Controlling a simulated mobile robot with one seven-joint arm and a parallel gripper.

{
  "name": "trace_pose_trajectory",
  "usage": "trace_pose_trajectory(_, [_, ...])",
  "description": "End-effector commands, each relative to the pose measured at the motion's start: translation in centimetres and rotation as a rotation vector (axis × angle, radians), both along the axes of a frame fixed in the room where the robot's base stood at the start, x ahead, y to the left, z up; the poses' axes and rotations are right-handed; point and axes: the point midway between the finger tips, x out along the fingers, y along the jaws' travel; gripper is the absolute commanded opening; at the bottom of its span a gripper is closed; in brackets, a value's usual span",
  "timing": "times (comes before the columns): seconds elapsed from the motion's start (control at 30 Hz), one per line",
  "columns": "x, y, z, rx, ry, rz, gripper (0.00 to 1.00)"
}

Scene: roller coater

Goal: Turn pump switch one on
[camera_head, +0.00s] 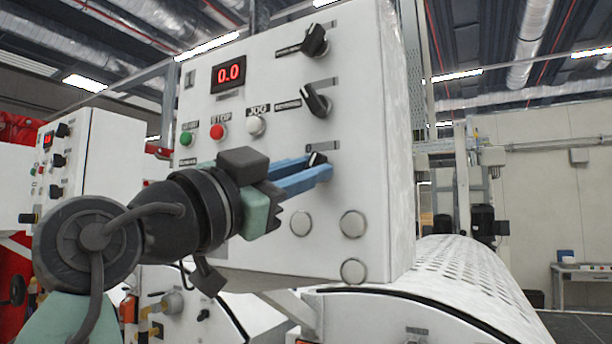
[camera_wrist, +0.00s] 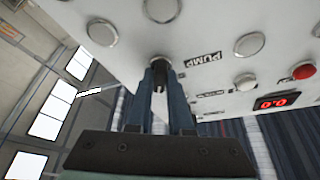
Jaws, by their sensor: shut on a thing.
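The pump switch (camera_head: 317,158) is a small black rotary knob, the lowest of three knobs on the right side of the white control panel (camera_head: 365,110). My gripper (camera_head: 323,170) reaches it from the left, with its blue fingers shut around it. In the wrist view the dark knob (camera_wrist: 159,60) sits between the two fingertips (camera_wrist: 160,70), beside the label PUMP (camera_wrist: 203,60). The fingers hide most of the knob, so I cannot tell which way it points.
Two black knobs (camera_head: 315,41) (camera_head: 318,101) sit above on the panel. A red 0.0 display (camera_head: 228,74) and green (camera_head: 187,139), red (camera_head: 218,131) and white (camera_head: 255,125) buttons are at its left. A second panel (camera_head: 95,150) stands further left; a perforated roller cover (camera_head: 460,275) lies below right.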

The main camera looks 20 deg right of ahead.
Motion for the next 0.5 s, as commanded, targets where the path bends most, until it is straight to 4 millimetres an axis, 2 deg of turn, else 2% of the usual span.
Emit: trace_pose_trajectory(0.5, [0.01,0.03,0.03,0.023,-0.029,0.002,0.0])
